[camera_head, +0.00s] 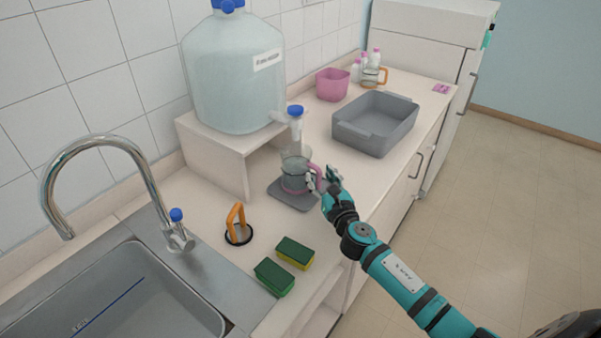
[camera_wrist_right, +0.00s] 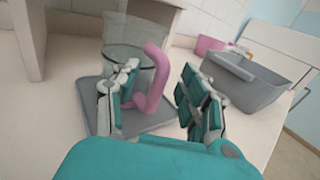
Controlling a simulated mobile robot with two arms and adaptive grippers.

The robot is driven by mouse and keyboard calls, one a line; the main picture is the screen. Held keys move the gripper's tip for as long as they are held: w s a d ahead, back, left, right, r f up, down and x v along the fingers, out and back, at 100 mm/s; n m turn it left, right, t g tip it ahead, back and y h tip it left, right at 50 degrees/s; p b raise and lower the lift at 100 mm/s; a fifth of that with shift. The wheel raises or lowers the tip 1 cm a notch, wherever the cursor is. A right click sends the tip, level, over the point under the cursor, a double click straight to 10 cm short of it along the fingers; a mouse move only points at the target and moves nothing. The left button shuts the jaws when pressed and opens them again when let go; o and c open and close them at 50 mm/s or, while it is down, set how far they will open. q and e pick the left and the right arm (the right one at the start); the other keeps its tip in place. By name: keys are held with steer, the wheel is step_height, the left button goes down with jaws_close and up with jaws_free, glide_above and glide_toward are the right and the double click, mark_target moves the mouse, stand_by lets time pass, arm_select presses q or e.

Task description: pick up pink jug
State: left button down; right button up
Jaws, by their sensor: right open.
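The pink jug (camera_head: 294,174) is a clear vessel with a pink handle, standing upright on a grey mat (camera_head: 283,197) below the tap of the large water bottle. It also shows in the right wrist view (camera_wrist_right: 120,40), with its pink handle (camera_wrist_right: 154,78) toward me. My right gripper (camera_head: 321,183) is at the handle side of the jug. In the right wrist view my right gripper (camera_wrist_right: 157,92) is open, and the handle lies between its two fingers, closer to the left one. I cannot tell whether a finger touches it. My left gripper is not in view.
The big bottle (camera_head: 233,75) stands on a white stand (camera_head: 215,142) behind the jug. A grey tub (camera_head: 375,124) and pink container (camera_head: 332,84) are farther back. Sponges (camera_head: 274,277), an orange-handled item (camera_head: 237,223) and the sink (camera_head: 120,295) are nearer.

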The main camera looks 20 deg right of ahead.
steer(key=shift+s, duration=0.1)
steer(key=shift+c, duration=1.3)
jaws_close()
steer(key=shift+r, duration=0.2)
